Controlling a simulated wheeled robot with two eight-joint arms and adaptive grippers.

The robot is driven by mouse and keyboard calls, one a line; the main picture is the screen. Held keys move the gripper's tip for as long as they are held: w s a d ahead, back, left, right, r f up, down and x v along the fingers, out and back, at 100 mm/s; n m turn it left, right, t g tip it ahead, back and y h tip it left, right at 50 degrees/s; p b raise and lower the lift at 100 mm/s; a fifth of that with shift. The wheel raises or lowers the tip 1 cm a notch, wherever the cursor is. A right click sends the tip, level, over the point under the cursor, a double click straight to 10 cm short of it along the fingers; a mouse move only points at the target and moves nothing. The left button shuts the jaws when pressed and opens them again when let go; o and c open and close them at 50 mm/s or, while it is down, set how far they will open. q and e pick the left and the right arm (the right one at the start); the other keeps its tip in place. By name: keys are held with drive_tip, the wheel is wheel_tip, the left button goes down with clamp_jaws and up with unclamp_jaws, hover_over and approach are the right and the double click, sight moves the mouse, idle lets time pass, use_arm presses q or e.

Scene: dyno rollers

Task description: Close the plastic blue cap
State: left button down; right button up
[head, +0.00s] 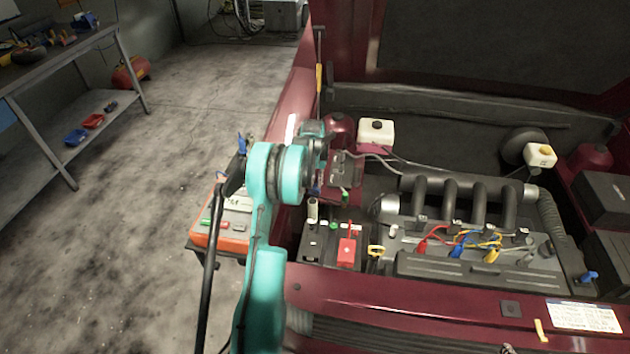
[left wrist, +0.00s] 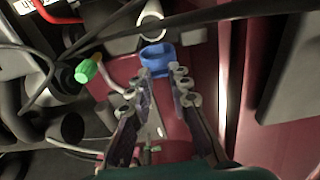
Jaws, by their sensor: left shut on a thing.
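The blue plastic cap (left wrist: 157,58) is a round ring-like piece between the fingertips of my left gripper (left wrist: 161,72) in the left wrist view. The gripper is shut on it. A pale round open neck (left wrist: 150,24) shows just beyond the cap; I cannot tell whether cap and neck touch. In the head view my left gripper (head: 343,168) is over the left side of the car's engine bay, and the cap it holds cannot be made out there.
The engine (head: 460,200) with coloured wires fills the middle of the bay. A battery with a red terminal cover (head: 346,252) is near the front. A white reservoir (head: 376,133) stands behind. In the wrist view a green cap (left wrist: 86,71) and black cables lie close by.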

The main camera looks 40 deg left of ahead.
sight(312, 204)
use_arm(q)
drive_tip(key=s+t+b, duration=0.1)
drive_tip(key=s+d+t+y+b, duration=0.2)
drive_tip(key=t, duration=0.1)
drive_tip(key=shift+s+f, duration=0.15)
drive_tip(key=shift+s, duration=0.05)
drive_tip(key=shift+s+d+f+b, duration=0.4)
drive_tip(key=shift+s+b, duration=0.1)
drive_tip(key=shift+s, duration=0.2)
drive_tip(key=shift+s+d+f+b, duration=0.35)
drive_tip(key=shift+s+b, duration=0.15)
drive_tip(key=shift+s, duration=0.15)
drive_tip(key=shift+s+d+f+b, duration=0.2)
drive_tip(key=shift+s+f+b, duration=0.2)
drive_tip(key=shift+f+b, duration=0.1)
drive_tip(key=shift+s+d+f+y+b, duration=0.15)
drive_tip(key=shift+s+f+b, duration=0.15)
drive_tip(key=shift+f+b, duration=0.2)
drive_tip(key=shift+s+d+f+y+b, duration=0.15)
drive_tip(key=shift+s+f+b, duration=0.15)
drive_tip(key=shift+b, duration=0.25)
drive_tip(key=shift+s+d+f+t+y+b, duration=0.1)
drive_tip(key=shift+f+t+y+b, duration=0.15)
drive_tip(key=shift+f+t+b, duration=0.25)
drive_tip(key=shift+s+f+t+y+b, duration=0.1)
drive_tip(key=shift+f+t+y+b, duration=0.15)
drive_tip(key=shift+t, duration=0.45)
drive_tip(key=shift+s+d+f+t+y+b, duration=0.1)
drive_tip(key=shift+f+t+y+b, duration=0.35)
drive_tip(key=shift+t, duration=0.35)
